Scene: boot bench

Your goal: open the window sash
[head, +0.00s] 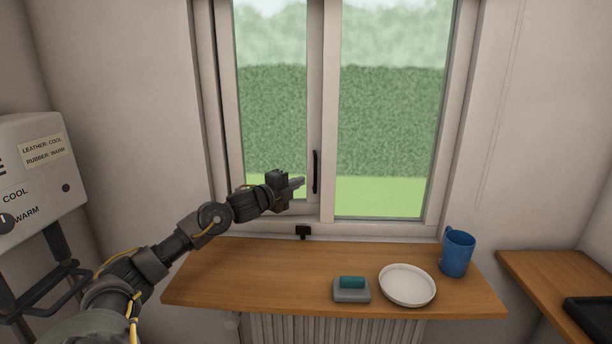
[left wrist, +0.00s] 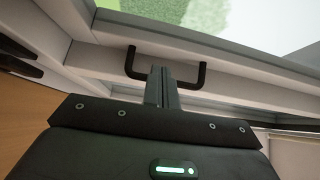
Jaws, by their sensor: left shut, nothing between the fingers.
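The window's left sash (head: 314,110) has a pale frame and a dark upright bar handle (head: 315,172) on its right stile. The handle also shows in the left wrist view (left wrist: 187,84) as a black U-shaped bar. My left gripper (head: 301,183) is shut and empty, just left of the handle in the head view. In the left wrist view its closed fingers (left wrist: 162,70) overlap the middle of the handle bar; I cannot tell whether they touch it. I cannot tell for sure whether the sash has shifted. My right gripper is not in view.
Below the window a wooden shelf (head: 260,275) holds a grey dish with a teal block (head: 352,282), a white plate (head: 407,285) and a blue mug (head: 458,252). A small black catch (head: 303,232) is on the sill. A white control box (head: 40,170) hangs at left.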

